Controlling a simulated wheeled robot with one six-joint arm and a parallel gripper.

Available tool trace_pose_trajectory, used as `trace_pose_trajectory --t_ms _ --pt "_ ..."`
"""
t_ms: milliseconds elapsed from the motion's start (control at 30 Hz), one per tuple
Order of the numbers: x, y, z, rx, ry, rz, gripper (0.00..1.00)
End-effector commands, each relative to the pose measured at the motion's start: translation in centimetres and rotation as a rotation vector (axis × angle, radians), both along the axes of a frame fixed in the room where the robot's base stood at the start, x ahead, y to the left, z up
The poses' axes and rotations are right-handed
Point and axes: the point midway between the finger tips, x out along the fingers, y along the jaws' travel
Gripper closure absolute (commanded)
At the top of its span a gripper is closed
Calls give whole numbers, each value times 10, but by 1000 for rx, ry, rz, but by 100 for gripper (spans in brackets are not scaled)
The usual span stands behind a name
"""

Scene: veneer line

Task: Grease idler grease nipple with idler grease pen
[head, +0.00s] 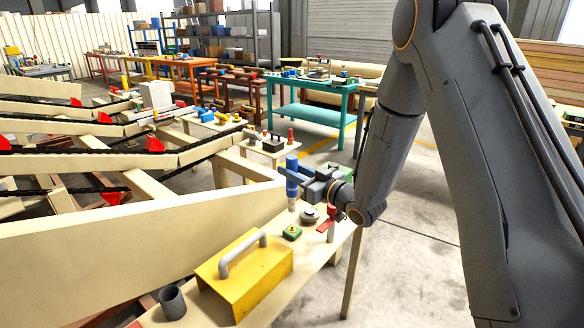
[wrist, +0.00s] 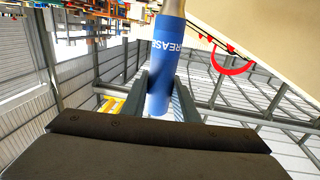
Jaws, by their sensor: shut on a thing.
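The idler grease pen is a blue cylinder (head: 292,168) held roughly upright above the wooden bench. In the wrist view the pen (wrist: 163,62) shows the word GREASE and a grey metal end at the top edge. My gripper (head: 294,186) is shut around the pen's body; both fingers (wrist: 162,95) flank it in the wrist view. A small green block with a brass-coloured fitting (head: 292,233) sits on the bench below the pen, apart from it. It may be the idler grease nipple; I cannot tell for sure.
On the bench (head: 322,262) are a yellow box with a grey handle (head: 245,274), a dark cup (head: 172,302), a grey round part (head: 310,214) and a red-handled item (head: 327,226). A long pale beam (head: 130,245) runs close on the left. Floor is clear at right.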

Motion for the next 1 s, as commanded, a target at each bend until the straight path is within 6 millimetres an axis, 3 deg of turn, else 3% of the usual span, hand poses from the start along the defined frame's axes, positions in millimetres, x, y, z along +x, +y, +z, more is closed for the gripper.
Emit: trace_pose_trajectory --t_ms 433,1000 --pt "0 -1 -6 0 0 -1 100" --pt "0 -1 -52 0 0 -1 100"
